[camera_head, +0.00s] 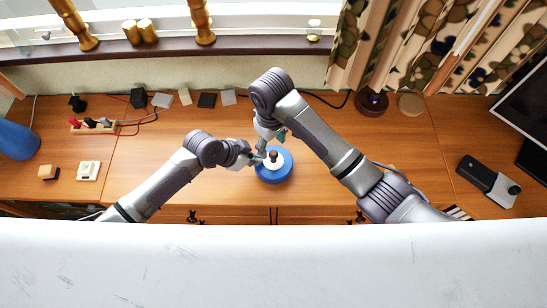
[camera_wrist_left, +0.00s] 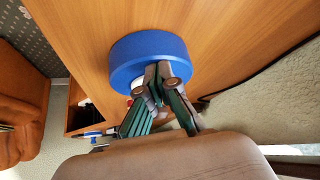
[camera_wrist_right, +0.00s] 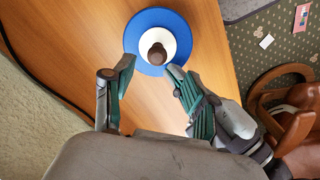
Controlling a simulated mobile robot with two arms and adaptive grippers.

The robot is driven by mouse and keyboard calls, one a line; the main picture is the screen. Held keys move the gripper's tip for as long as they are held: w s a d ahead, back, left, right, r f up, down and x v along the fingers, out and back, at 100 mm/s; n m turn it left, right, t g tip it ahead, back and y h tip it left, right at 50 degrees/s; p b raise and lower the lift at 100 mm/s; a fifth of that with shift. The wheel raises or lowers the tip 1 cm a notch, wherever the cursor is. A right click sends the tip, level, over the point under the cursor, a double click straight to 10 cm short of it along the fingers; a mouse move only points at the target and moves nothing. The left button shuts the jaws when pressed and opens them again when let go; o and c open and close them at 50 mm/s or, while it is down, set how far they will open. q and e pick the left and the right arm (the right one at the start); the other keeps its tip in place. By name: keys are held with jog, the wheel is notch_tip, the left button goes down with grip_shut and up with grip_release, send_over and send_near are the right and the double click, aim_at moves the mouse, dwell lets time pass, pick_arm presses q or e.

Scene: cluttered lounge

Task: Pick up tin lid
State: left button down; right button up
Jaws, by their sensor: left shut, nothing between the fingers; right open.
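A round blue tin (camera_head: 272,176) stands on the wooden desk, with a white disc and a dark knob (camera_head: 273,155) at its top centre. Whether the lid is the blue top or only the white part with the knob, I cannot tell. My left gripper (camera_head: 259,157) is shut and empty, its tips at the tin's side; the left wrist view shows the tin (camera_wrist_left: 150,48) just past the tips (camera_wrist_left: 165,80). My right gripper (camera_head: 271,137) is open above the tin's far side. In the right wrist view the knob (camera_wrist_right: 157,55) lies ahead of its spread fingers (camera_wrist_right: 149,66).
The wooden desk (camera_head: 330,140) is clear around the tin. Small dark and pale blocks (camera_head: 207,100) line the wall. A power strip with cables (camera_head: 92,126) is at left, a grey device (camera_head: 488,183) at right. Curtains (camera_head: 420,45) hang behind on the right.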

aim_at(274, 154)
jog(key=f, duration=0.6)
jog(key=shift+d+f, duration=0.25)
jog(key=shift+d, duration=0.05)
jog(key=shift+c, duration=0.4)
grip_shut()
